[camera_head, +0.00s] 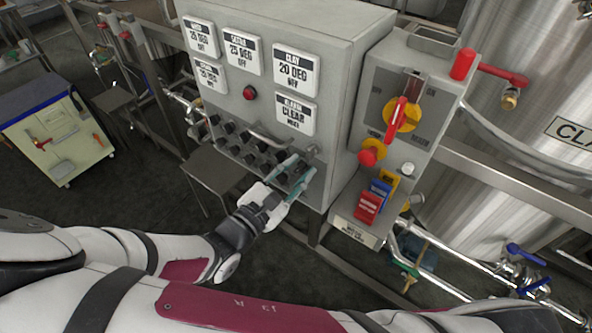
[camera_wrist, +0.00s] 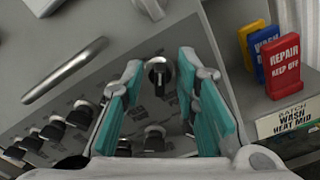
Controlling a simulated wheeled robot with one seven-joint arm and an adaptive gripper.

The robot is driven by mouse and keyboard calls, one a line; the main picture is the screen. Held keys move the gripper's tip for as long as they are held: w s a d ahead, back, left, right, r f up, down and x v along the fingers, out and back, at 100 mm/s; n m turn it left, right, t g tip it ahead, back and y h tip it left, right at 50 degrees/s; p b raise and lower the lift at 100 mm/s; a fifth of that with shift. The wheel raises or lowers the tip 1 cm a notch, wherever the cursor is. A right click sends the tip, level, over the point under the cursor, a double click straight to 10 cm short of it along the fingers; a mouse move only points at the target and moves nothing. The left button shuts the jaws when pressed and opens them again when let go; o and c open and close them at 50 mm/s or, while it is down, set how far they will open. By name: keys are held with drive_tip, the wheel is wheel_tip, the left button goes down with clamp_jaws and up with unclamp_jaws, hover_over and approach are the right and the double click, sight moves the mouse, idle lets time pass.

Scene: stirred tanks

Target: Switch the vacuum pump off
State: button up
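The grey control box (camera_head: 331,80) carries rows of black rotary knobs (camera_head: 246,137) on its lower front. My gripper (camera_head: 298,170) is at the lower right of these rows, its teal-padded fingers pointing at the panel. In the wrist view my gripper (camera_wrist: 160,66) is open, with one black knob (camera_wrist: 159,73) in the gap near the fingertips. This knob has a pale pointer mark and looks roughly upright. I cannot tell that the fingers touch it. The labels under the knobs are too small to read, so I cannot tell which is the vacuum pump's.
A metal handle (camera_wrist: 64,70) juts out left of my gripper. To the right, a side panel holds a red-and-yellow isolator switch (camera_head: 402,115), a red button (camera_head: 372,152) and a red repair tag (camera_head: 368,208). A red lamp (camera_head: 250,92) sits below the displays.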

clamp_jaws()
drive_tip(key=shift+n+p, duration=0.3)
drive_tip(key=shift+n, duration=0.1)
drive_tip(key=n+p, duration=0.2)
drive_tip(key=n, duration=0.2)
drive_tip(key=shift+a+r+n, duration=0.1)
drive_tip(key=shift+n, duration=0.3)
drive_tip(key=n, duration=0.6)
drive_tip(key=shift+w+a+p, duration=0.15)
drive_tip(key=shift+w+p, duration=0.05)
drive_tip(key=shift+p, duration=0.15)
drive_tip(key=shift+n, duration=0.3)
